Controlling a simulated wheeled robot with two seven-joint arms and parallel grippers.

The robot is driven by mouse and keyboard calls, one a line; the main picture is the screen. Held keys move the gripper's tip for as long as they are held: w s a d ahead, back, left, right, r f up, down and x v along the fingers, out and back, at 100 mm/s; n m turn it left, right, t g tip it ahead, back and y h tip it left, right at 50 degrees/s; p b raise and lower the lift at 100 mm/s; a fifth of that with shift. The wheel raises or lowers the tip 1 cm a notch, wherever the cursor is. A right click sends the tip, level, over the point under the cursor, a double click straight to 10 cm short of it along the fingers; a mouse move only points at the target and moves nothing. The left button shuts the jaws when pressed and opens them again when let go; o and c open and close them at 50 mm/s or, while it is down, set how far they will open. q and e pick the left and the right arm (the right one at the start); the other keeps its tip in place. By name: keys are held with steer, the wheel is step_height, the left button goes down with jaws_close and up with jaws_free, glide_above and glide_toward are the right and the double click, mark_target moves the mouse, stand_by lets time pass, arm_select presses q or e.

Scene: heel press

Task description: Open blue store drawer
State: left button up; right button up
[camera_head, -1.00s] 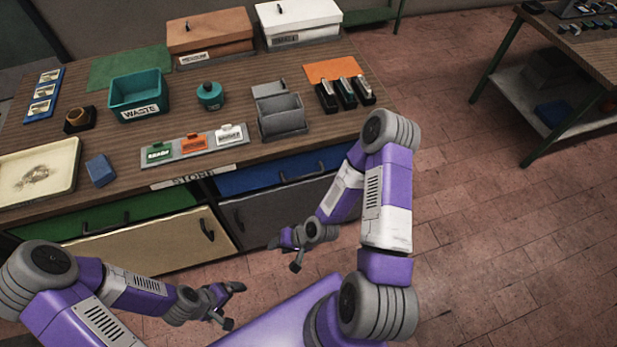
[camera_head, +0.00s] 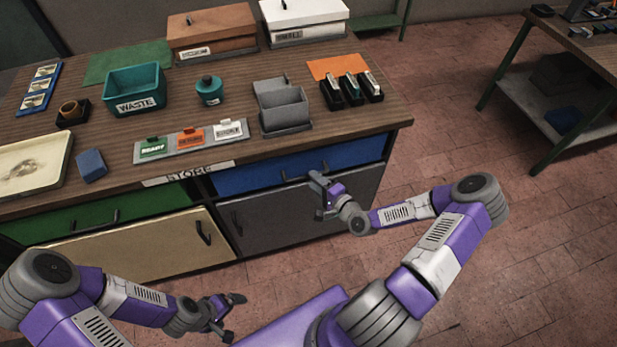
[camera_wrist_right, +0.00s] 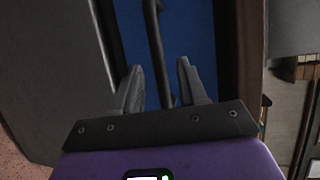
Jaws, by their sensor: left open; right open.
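The blue store drawer (camera_head: 250,177) is in the front of the workbench, on the right under the worktop, and looks closed. Its dark bar handle (camera_wrist_right: 157,50) shows in the right wrist view against the blue front. My right gripper (camera_head: 318,193) is open in front of the drawer, and hides part of the handle in the head view. In the wrist view its two fingers (camera_wrist_right: 157,90) stand on either side of the lower end of the handle; I cannot tell whether they touch it. My left gripper (camera_head: 238,315) is open and empty, low at the left, away from the bench.
A green drawer (camera_head: 75,222) is left of the blue one. A beige door (camera_head: 140,250) and a grey door (camera_head: 270,220) are below. The worktop holds a waste bin (camera_head: 135,92), a grey holder (camera_head: 283,108) and staplers (camera_head: 352,88).

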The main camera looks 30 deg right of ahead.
steer(key=shift+x, duration=2)
jaws_close()
